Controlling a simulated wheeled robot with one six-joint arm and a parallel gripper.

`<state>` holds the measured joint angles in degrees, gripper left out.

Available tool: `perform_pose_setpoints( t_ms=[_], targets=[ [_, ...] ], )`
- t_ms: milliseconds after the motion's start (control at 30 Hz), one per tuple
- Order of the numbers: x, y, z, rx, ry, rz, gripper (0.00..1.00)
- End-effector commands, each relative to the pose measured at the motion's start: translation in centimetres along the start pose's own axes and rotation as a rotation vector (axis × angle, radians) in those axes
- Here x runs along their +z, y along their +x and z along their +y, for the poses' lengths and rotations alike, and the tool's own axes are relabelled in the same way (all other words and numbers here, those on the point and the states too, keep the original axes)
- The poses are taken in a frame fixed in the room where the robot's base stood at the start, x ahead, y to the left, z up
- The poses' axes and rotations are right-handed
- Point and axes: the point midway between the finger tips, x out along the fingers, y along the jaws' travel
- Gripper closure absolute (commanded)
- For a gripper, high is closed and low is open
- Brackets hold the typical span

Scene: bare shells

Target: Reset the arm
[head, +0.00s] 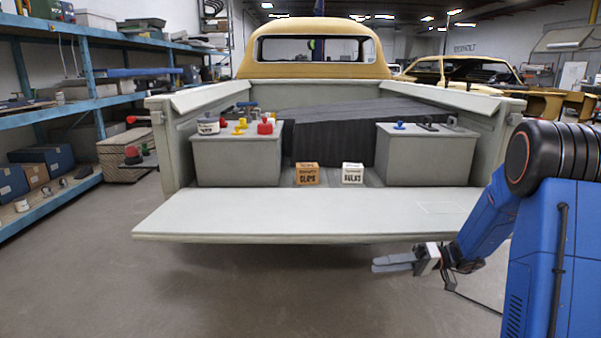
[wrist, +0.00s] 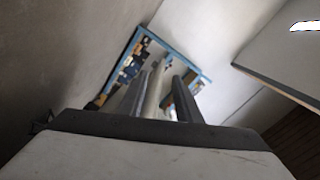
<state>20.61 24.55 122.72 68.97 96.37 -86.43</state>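My gripper (head: 393,263) is at the right in the head view, below the front edge of the lowered tailgate (head: 300,213). Its fingers point left, over the open floor. In the wrist view the two grey fingers (wrist: 158,98) stand apart with a gap between them. I see nothing held in the gap; the background shows through it. My blue arm bends down from the right side of the head view.
Two grey boxes (head: 237,160) (head: 425,155) stand in the truck bed, with coloured knobs and small parts on top. An orange block (head: 307,174) and a white block (head: 352,173) sit between them. A blue shelf rack (head: 85,80) stands left. The floor in front is clear.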

Motion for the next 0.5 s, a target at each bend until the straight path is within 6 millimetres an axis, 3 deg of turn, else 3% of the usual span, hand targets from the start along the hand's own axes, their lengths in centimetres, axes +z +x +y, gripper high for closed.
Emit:
perform_pose_setpoints(
  t_ms=[100,500],
  targets=[
    [1.9,1.5,-2.7,0.063,0.044,-0.093,0.69],
    [9.0,4.0,-9.1,0.348,0.177,-0.327,0.69]
  ],
)
